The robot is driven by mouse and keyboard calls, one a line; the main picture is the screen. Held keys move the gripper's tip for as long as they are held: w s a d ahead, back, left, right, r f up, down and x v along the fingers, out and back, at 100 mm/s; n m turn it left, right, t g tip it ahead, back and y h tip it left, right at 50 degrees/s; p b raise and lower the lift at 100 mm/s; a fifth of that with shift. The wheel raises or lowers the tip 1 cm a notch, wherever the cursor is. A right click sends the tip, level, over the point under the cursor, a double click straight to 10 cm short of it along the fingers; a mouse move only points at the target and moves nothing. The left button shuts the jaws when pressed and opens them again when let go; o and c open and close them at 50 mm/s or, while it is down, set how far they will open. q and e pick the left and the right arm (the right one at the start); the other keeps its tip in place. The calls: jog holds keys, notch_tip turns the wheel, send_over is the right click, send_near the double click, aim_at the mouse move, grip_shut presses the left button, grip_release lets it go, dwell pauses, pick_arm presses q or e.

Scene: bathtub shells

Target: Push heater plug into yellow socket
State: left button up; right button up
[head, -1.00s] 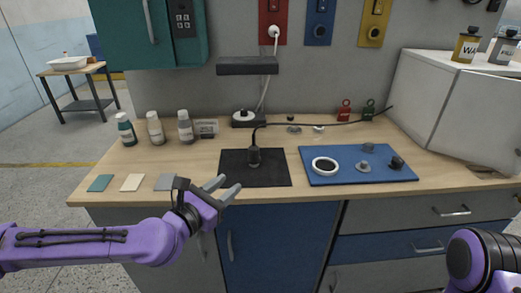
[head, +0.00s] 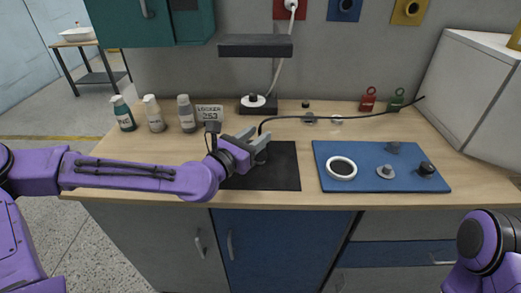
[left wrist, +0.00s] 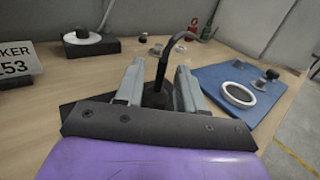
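The yellow socket (head: 408,10) is on the back wall at the top right of the head view, partly cut off. A white plug (head: 291,5) sits in the red socket (head: 285,13), its white cord running down behind a dark shelf to a black box with a white disc (head: 253,101). My left gripper (head: 262,150) is low over the black mat (head: 280,175). In the left wrist view its fingers stand apart on both sides of a dark upright cylinder (left wrist: 156,95) with a black cable; I see no clear contact. My right gripper is out of view.
A dark shelf (head: 255,46) juts from the wall. A blue mat (head: 370,183) with a white ring and small parts lies right of the black mat. Several bottles (head: 155,114) stand at left. A white cabinet (head: 478,85) stands at right. A blue socket (head: 344,8) is between red and yellow.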

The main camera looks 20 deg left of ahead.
pick_arm(q)
jog(key=x, duration=0.4)
jog(key=shift+d+r+p, duration=0.1)
jog(key=shift+d+p, duration=0.05)
jog(key=shift+p, duration=0.25)
jog(key=shift+s, duration=0.1)
grip_shut()
